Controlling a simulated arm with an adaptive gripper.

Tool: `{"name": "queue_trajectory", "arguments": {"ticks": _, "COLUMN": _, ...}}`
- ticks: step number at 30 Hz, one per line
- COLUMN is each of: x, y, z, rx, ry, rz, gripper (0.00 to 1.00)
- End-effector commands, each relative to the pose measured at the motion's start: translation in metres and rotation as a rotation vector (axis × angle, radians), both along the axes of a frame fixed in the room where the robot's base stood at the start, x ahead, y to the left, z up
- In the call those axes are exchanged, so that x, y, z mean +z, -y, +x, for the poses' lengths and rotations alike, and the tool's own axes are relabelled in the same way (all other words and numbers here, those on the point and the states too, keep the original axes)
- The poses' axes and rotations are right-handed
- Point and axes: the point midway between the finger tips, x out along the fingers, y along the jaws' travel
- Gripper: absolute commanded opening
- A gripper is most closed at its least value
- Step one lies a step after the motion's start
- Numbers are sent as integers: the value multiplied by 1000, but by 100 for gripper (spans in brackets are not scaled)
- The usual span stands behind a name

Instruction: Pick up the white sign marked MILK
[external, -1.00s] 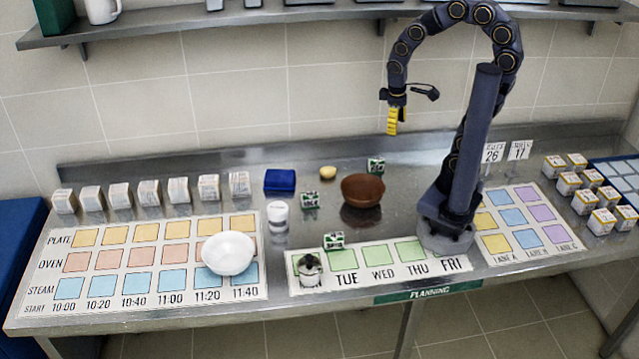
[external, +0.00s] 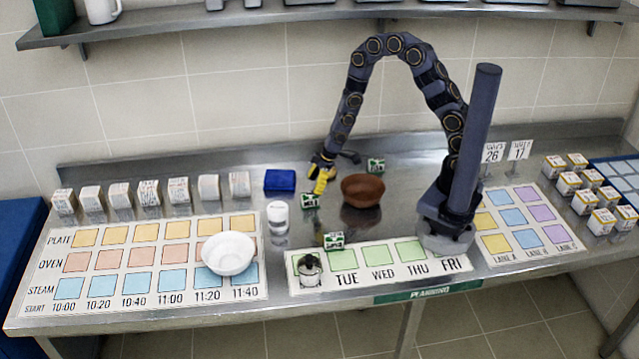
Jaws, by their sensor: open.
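I cannot read the word MILK on anything in this view. Two white signs stand upright at the back right, one marked 26 (external: 493,153) and one marked 17 (external: 519,150); their smaller lettering is too small to read. My gripper (external: 320,188) with yellow fingers is open, low over the middle of the counter. It is far to the left of both signs, just above a small green-and-white block (external: 310,201) and left of the brown bowl (external: 362,192). I cannot tell if it touches the block.
A white jar (external: 278,217), a blue box (external: 280,181), a white bowl (external: 229,253) and more green-and-white blocks (external: 376,165) (external: 334,240) stand around. Several white boxes line the back left (external: 150,193) and right (external: 569,184). A shelf (external: 280,17) runs above.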

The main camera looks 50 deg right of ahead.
Motion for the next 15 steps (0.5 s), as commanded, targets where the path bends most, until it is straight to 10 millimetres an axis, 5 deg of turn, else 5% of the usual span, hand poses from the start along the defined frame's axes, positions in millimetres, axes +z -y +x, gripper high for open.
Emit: {"name": "queue_trajectory", "arguments": {"ticks": 15, "x": -47, "y": -17, "z": 11, "rx": 2, "ry": -1, "rz": -3, "gripper": 56}}
